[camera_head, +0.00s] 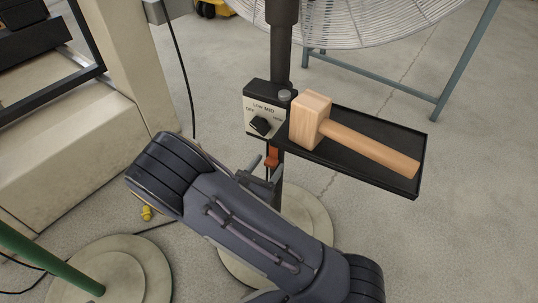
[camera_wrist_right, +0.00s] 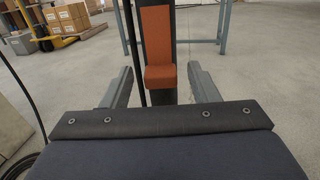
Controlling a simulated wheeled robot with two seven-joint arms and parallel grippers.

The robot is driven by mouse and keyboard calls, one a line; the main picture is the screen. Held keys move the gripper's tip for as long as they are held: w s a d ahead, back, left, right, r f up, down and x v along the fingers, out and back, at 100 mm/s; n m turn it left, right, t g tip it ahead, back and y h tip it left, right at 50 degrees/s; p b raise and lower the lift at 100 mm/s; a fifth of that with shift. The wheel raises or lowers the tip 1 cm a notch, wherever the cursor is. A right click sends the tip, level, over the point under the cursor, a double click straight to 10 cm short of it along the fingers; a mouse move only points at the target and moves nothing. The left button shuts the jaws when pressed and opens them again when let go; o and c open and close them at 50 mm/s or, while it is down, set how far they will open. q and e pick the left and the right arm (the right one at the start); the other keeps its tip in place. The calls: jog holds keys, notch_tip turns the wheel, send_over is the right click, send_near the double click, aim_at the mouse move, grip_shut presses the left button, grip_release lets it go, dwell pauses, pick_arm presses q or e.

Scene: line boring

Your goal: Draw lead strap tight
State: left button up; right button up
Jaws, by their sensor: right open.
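An orange strap (camera_head: 272,157) hangs on the dark fan post just below the control box. In the right wrist view the strap (camera_wrist_right: 157,42) is a flat orange band with a thicker block at its lower end. A black lead (camera_wrist_right: 132,50) runs down just left of it. My right gripper (camera_head: 262,170) is open at the post. In the wrist view its two fingers (camera_wrist_right: 160,82) stand apart, one on each side of the strap's lower end, with visible gaps and no contact. How deep the strap sits between them is hard to tell. My left gripper is out of view.
The control box (camera_head: 265,112) with a dial sits above the strap. A black tray (camera_head: 400,178) beside it carries a wooden mallet (camera_head: 335,128). The fan's wire cage (camera_head: 350,22) is above. A round base (camera_head: 310,215) stands below. A green post (camera_head: 45,262) is at lower left.

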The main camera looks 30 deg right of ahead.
jog(key=shift+p+v, duration=0.3)
jog(key=shift+v, duration=2.6)
